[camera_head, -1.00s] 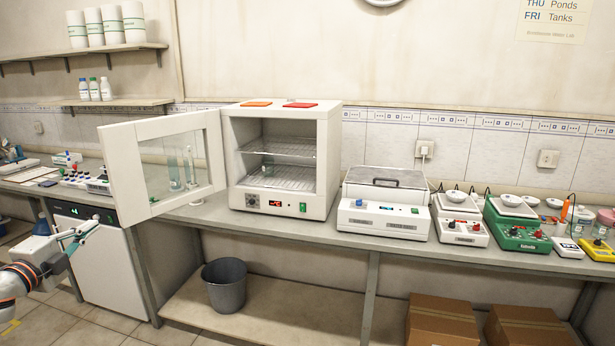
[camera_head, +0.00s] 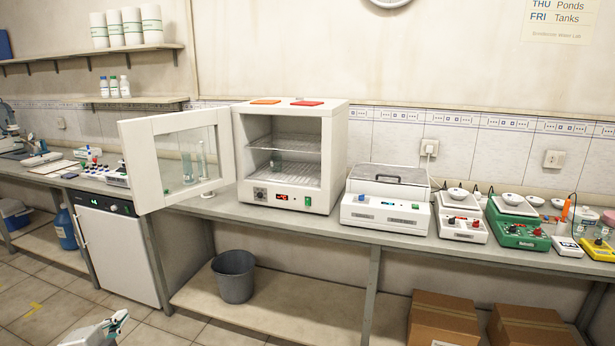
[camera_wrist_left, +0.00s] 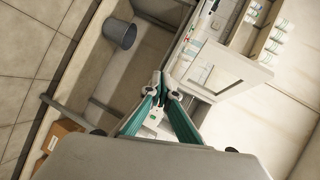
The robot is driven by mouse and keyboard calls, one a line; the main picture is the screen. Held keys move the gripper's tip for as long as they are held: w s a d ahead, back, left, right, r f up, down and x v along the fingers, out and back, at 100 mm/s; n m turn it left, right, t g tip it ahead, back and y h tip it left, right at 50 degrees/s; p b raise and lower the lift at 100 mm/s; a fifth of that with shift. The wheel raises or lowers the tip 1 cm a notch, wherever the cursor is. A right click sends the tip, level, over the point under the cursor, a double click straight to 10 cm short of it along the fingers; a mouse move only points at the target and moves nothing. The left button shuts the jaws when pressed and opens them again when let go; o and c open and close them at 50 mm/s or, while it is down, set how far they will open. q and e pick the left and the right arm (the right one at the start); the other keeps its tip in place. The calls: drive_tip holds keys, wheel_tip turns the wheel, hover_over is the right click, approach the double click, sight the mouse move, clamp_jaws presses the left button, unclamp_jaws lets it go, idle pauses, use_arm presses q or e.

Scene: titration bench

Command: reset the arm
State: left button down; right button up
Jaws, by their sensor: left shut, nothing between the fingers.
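My left gripper (camera_head: 112,326) shows at the bottom edge of the head view, low over the tiled floor and in front of the bench. In the left wrist view its teal fingers (camera_wrist_left: 163,86) meet at the tips, shut with nothing between them. It is well apart from the bench and everything on it. The rest of the left arm is out of the head view. My right gripper is in neither view.
A white oven (camera_head: 336,150) stands on the bench, its door (camera_head: 143,165) swung open to the left. A grey bin (camera_head: 234,277) stands on the lower shelf. The floor (camera_head: 50,290) at left is clear.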

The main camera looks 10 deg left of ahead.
use_arm(q)
drive_tip(key=s+d+f+n+g, duration=0.25)
drive_tip(key=s+d+f, duration=0.25)
drive_tip(key=s+d, duration=0.4)
drive_tip(key=s+d+f+n+g, duration=0.2)
drive_tip(key=s+d+f+g, duration=0.2)
drive_tip(key=s+d, duration=0.55)
drive_tip(key=w+d+f+n+t+h, duration=0.1)
drive_tip(key=w+d+f+t+h, duration=0.1)
drive_tip(key=d+f+h, duration=0.2)
drive_tip(key=w+d+f+n+t+h, duration=0.1)
drive_tip(key=d+f+h, duration=0.3)
drive_tip(key=d+f, duration=0.6)
drive_tip(key=shift+w+d+t, duration=0.35)
drive_tip(key=shift+w+d, duration=0.5)
drive_tip(key=shift+d, duration=1.25)
drive_tip(key=shift+n, duration=0.25)
